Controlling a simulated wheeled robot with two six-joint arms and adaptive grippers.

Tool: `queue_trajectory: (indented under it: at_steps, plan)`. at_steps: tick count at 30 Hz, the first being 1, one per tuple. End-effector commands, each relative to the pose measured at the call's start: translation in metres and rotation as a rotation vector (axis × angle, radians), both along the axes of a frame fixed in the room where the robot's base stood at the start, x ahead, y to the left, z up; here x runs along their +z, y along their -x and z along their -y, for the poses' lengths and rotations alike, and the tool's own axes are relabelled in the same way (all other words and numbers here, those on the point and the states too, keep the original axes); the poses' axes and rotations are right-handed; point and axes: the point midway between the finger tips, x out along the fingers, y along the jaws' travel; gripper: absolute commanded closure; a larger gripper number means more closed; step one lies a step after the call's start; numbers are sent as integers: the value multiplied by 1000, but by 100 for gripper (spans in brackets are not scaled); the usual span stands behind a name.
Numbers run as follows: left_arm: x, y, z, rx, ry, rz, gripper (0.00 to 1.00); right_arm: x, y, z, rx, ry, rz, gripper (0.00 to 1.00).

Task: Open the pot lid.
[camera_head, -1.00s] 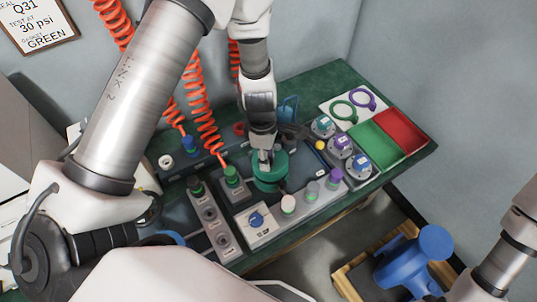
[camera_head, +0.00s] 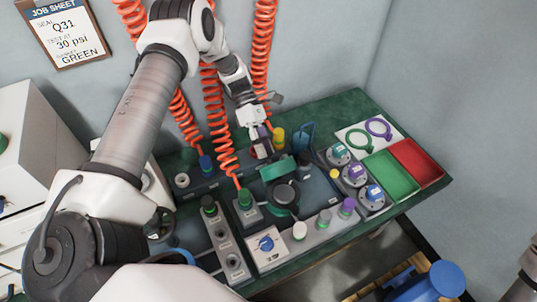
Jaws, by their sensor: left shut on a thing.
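The green pot (camera_head: 283,209) stands in the middle of the bench, with its dark inside showing. Its green lid (camera_head: 277,169) is tilted up at the pot's back edge, swung away from the opening. My left gripper (camera_head: 263,150) is at the upper left of the lid, shut on it; the exact grip is small and partly hidden. My right gripper is out of the picture; only a bit of that arm shows at the lower right edge.
Orange coiled hoses (camera_head: 214,110) hang close to my left arm. Capped posts (camera_head: 299,230) stand in front of the pot. Green (camera_head: 391,178) and red (camera_head: 420,160) trays, green and purple rings (camera_head: 377,127) and several round fixtures lie to the right.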

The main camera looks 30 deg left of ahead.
Motion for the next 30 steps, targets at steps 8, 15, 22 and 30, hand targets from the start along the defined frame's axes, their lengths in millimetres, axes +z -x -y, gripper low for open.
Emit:
queue_trajectory:
  at_steps: [8, 15, 22, 30]
  plan:
    - [-18, -15, -26, 3, -13, 9, 100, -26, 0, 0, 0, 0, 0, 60]
    - [-28, -23, -40, 4, -13, 4, 100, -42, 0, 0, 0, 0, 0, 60]
    - [-31, -27, -46, 3, -12, 4, 100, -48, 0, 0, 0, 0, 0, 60]
    - [-29, -29, -47, 3, -9, 5, 100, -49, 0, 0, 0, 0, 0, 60]
